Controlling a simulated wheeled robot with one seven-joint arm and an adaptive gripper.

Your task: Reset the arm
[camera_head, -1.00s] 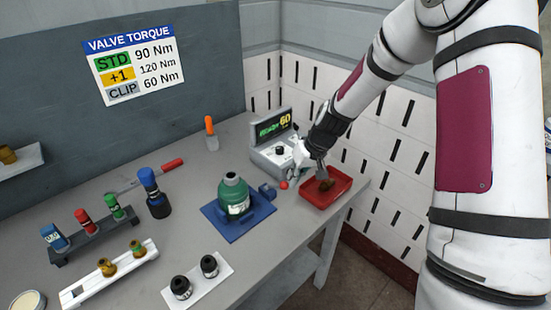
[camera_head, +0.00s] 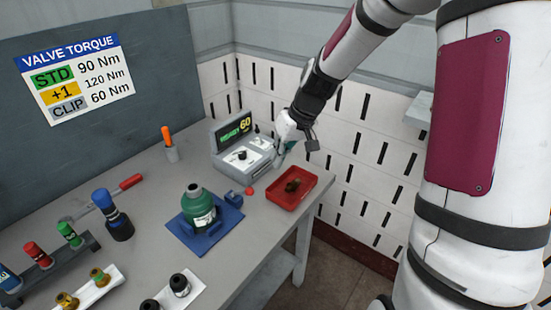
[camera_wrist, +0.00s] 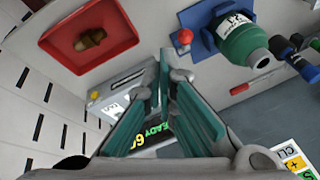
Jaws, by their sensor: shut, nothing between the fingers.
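My gripper (camera_head: 283,151) is in the air above the bench, in front of the right side of the grey tester box (camera_head: 228,152). In the wrist view its two teal fingers (camera_wrist: 164,85) are together with nothing between them. The tester's display reads READY 60 in the wrist view (camera_wrist: 150,138). A red tray (camera_head: 309,183) lies on the bench below and right of my gripper, apart from it. A brown fitting (camera_head: 292,185) lies in the tray, and it also shows in the wrist view (camera_wrist: 90,39).
A green bottle-shaped valve body (camera_head: 198,207) sits in a blue fixture (camera_head: 231,216), with a small red knob (camera_head: 249,191) near it. Drivers, a rack and dark caps (camera_head: 180,285) stand at the left and front. A slotted white wall (camera_head: 350,150) is behind my arm.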

